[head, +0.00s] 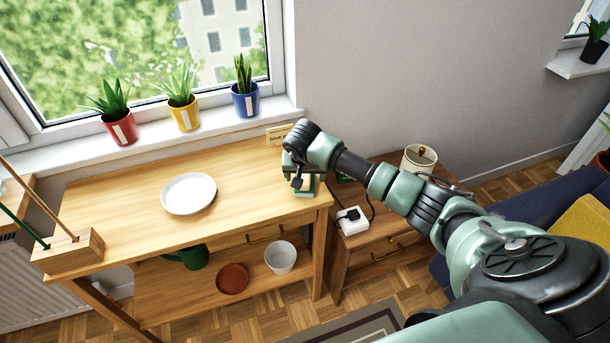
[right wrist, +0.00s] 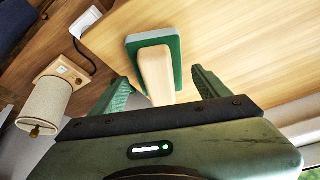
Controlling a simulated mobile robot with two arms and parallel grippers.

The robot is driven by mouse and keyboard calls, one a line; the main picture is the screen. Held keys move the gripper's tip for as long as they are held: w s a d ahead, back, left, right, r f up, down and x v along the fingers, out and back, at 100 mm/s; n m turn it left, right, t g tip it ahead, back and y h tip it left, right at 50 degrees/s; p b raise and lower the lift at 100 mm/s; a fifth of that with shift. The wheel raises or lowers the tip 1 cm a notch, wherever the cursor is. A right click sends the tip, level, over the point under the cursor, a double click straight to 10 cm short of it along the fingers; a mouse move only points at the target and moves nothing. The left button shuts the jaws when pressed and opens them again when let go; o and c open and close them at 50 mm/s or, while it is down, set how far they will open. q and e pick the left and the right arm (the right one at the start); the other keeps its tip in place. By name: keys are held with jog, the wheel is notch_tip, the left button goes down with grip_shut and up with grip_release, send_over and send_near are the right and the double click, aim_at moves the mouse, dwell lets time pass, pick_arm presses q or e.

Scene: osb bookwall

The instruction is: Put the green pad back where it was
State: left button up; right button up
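The green pad (right wrist: 174,48) has a pale wooden handle (right wrist: 156,72) and a light grey edge. It lies on the wooden table top (head: 245,195) near the right end. In the head view the pad (head: 304,188) is partly hidden by my right gripper (head: 300,182). In the right wrist view the right gripper's green fingers (right wrist: 160,76) are spread, one on each side of the handle, with a visible gap on both sides. My left gripper is in neither view.
A white plate (head: 189,193) lies on the table. A wooden block with sticks (head: 70,252) stands at the left end. A small sign (head: 278,134) and potted plants (head: 183,113) are by the window.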

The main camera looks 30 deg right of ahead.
jog(key=shift+r, duration=0.25)
jog(key=shift+s+a+r, duration=0.1)
jog(key=shift+r, duration=0.25)
jog(key=b+v, duration=0.1)
jog(key=v, duration=1)
